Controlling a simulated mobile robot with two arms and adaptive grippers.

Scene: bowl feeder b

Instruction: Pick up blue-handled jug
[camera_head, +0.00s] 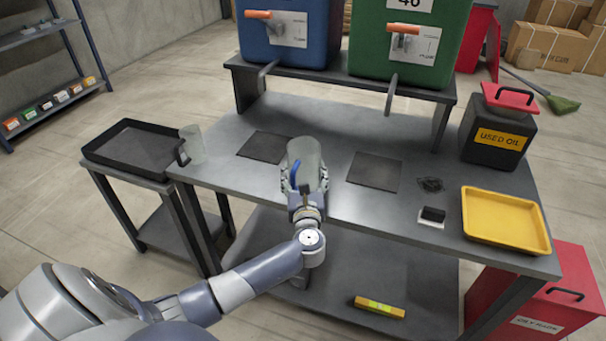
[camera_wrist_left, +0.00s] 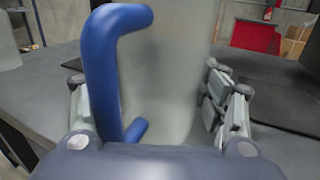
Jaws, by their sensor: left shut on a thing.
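The blue-handled jug (camera_head: 306,155) is a clear, frosted vessel over the middle of the grey table, between two dark mats. Its blue handle (camera_head: 295,173) faces my left arm. My left gripper (camera_head: 305,184) is shut on the jug, with a finger on either side of its body. In the left wrist view the jug's body (camera_wrist_left: 170,75) fills the middle and its blue handle (camera_wrist_left: 100,70) stands close in front at left. I cannot tell whether the jug's base touches the table. My right gripper is not in view.
A dark-handled jug (camera_head: 194,145) stands at the table's left end, beside a black tray (camera_head: 103,156). Blue (camera_head: 285,50) and green (camera_head: 405,55) tanks with taps stand behind. A yellow tray (camera_head: 507,240) and a used-oil can (camera_head: 495,135) are at right. Dark mats (camera_head: 265,147) (camera_head: 374,171) lie either side.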

